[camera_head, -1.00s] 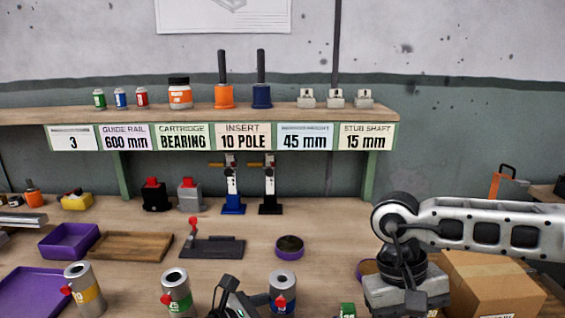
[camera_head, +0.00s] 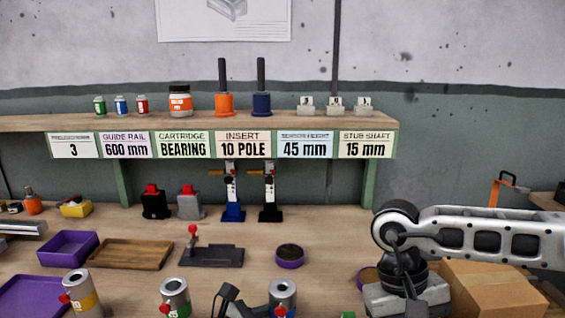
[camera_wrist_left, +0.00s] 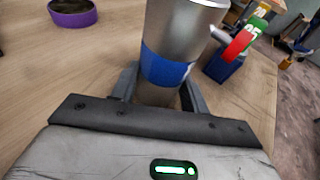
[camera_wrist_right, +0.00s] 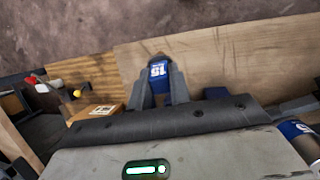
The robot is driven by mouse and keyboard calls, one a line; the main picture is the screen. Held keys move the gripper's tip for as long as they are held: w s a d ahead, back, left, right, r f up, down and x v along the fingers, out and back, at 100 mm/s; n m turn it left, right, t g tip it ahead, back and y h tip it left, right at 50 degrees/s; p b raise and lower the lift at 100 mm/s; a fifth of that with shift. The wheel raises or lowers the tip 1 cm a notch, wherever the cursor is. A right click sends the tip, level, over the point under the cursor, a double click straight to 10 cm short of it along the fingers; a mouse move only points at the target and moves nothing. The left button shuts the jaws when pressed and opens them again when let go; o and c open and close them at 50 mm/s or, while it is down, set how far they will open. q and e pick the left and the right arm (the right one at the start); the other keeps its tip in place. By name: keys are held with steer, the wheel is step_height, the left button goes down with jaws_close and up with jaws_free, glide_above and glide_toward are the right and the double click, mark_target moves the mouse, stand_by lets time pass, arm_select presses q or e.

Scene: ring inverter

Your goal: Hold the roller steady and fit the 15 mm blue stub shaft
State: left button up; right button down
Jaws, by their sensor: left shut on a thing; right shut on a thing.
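The silver roller with a blue band (camera_wrist_left: 168,68) stands upright between the fingers of my left gripper (camera_wrist_left: 160,93), which is shut on it. In the head view the roller (camera_head: 283,292) shows at the bottom middle, cut by the frame edge. My right gripper (camera_wrist_right: 157,90) is shut on the blue stub shaft (camera_wrist_right: 158,70), marked 15. The roller's blue band (camera_wrist_right: 295,130) also shows at the lower right of the right wrist view, apart from the shaft. In the head view my right gripper's fingers and the shaft are out of sight.
Two similar silver cylinders, one yellow-banded (camera_head: 80,290) and one green-banded (camera_head: 175,295), stand left of the roller. A purple-rimmed round dish (camera_head: 289,261) lies behind it. A cardboard box (camera_head: 492,290) is at right.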

stand_by(0.3)
steer(key=w+a+r+m+t+y, duration=0.1)
steer(key=w+a+r+m, duration=0.3)
steer(key=w+r, duration=0.5)
steer(key=w+a+r+n+t, duration=0.1)
steer(key=a+r, duration=0.2)
steer(key=a, duration=0.4)
steer(key=w+a+r+n+t+y, duration=0.1)
steer(key=a+r, duration=0.3)
steer(key=a, duration=0.4)
steer(key=shift+w+n, duration=0.4)
steer(key=shift+w, duration=0.35)
steer(key=shift+f, duration=0.1)
steer(key=shift+f, duration=2.85)
steer(key=shift+f, duration=2.7)
steer(key=c, duration=1.2)
jaws_free()
